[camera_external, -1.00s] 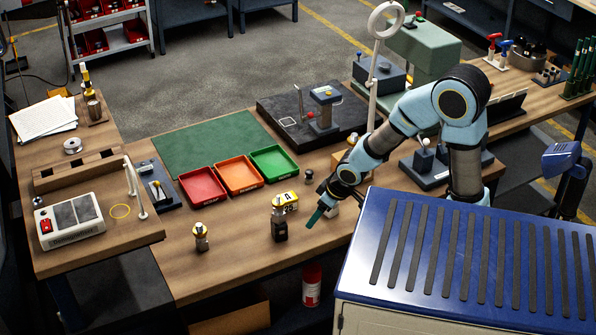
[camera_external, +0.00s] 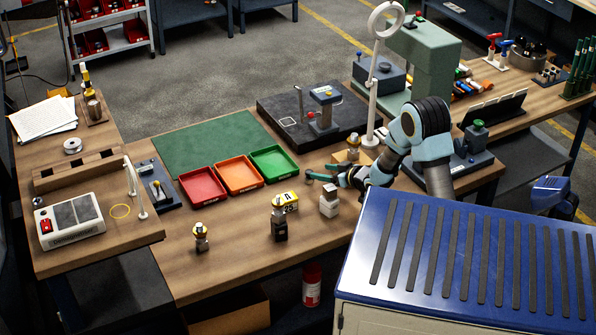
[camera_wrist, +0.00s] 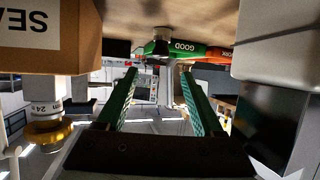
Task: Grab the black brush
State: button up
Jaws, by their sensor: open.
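I cannot make out a black brush for certain in either view. My gripper (camera_external: 320,178) is low over the right part of the middle bench, just right of the green tray (camera_external: 273,163), fingers pointing left. In the wrist view its two green fingers (camera_wrist: 157,88) are spread apart with nothing between them. That view looks upside down, with the bench top along its upper edge. The green tray, marked GOOD, shows there beyond the fingertips (camera_wrist: 184,48).
A pale block-like holder (camera_external: 329,201) stands just in front of my gripper. A white-stemmed ring lamp (camera_external: 373,90) rises behind. The bench front left of the dark holder is mostly clear.

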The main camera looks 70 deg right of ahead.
aim_at(309, 171)
jog(key=shift+w+d+f+p, duration=0.35)
jog(key=shift+w+f, duration=0.3)
jog(key=shift+f, duration=0.15)
jog(key=shift+p+x, duration=0.8)
jog(key=shift+x, duration=2.2)
jog(key=shift+s, duration=0.1)
grip_shut()
